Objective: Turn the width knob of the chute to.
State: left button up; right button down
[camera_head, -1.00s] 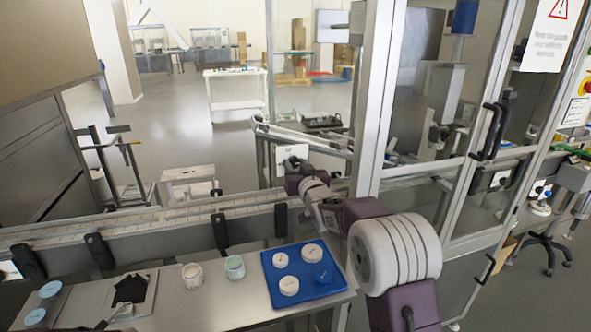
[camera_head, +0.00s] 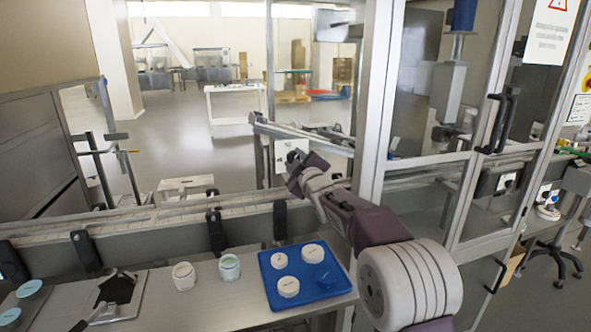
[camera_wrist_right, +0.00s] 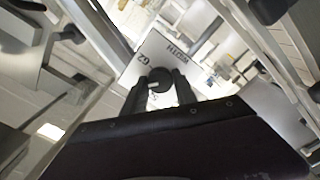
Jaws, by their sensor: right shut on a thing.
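The width knob (camera_wrist_right: 161,77) is a small dark round knob on a white plate (camera_wrist_right: 150,52) marked "WIDTH" in the right wrist view. The plate also shows in the head view (camera_head: 283,152), on the chute (camera_head: 305,137) beyond the conveyor. My right gripper (camera_wrist_right: 162,86) is at the plate, its two dark fingers shut on the knob, one on each side. In the head view my right gripper (camera_head: 295,159) partly covers the plate and hides the knob. The knob's setting cannot be read clearly. My left gripper is not in view.
A conveyor (camera_head: 150,222) runs across behind the steel table (camera_head: 205,306). A glass-panelled frame post (camera_head: 375,120) stands close beside my right arm.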

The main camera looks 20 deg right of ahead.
jog(key=shift+f+n+b, duration=0.15)
jog(key=shift+n+b, duration=2.4)
jog(key=shift+n, duration=2.95)
jog(key=c, duration=1.1)
grip_release()
jog(key=shift+c, duration=0.2)
jog(key=shift+o, duration=0.9)
